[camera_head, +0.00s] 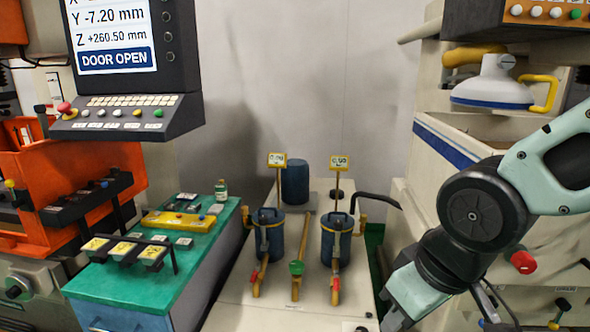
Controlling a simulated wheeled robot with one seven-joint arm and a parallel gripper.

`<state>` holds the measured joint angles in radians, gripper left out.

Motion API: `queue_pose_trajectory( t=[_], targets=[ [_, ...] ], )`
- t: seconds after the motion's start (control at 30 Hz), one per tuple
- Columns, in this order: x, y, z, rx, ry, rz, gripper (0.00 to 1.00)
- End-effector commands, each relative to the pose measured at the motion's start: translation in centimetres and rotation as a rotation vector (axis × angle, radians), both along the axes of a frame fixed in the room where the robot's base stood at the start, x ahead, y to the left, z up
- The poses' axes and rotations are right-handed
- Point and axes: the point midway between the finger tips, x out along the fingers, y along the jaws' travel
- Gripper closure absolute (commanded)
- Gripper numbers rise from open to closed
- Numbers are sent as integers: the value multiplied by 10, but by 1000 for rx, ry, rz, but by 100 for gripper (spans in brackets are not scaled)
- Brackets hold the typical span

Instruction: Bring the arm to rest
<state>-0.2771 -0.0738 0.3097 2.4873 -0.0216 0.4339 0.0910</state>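My arm (480,215) comes in from the right edge, in pale teal with a large dark round joint. It bends down and to the left, and a pale teal section (415,292) reaches the bottom edge. I see no gripper fingers; the end of the arm seems to lie below the picture. Whether anything is held does not show.
Right of centre stands a beige machine (437,170), partly behind my arm. Two blue canisters (268,235) (336,238) stand on a pale bench. At left are a green-topped cabinet (190,248), an orange machine part (80,165) and a control panel reading DOOR OPEN (113,60).

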Motion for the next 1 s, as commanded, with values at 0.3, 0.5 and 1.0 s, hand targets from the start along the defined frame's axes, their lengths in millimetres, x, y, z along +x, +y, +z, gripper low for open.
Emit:
queue_pose_trajectory(
  t=[0.3, 0.5, 1.0],
  targets=[
    [-103, 7, -44, -103, 250, 170, 66],
    [-102, 7, -70, -103, 247, 167, 66],
    [-101, 7, -74, -102, 245, 165, 66]
  ],
)
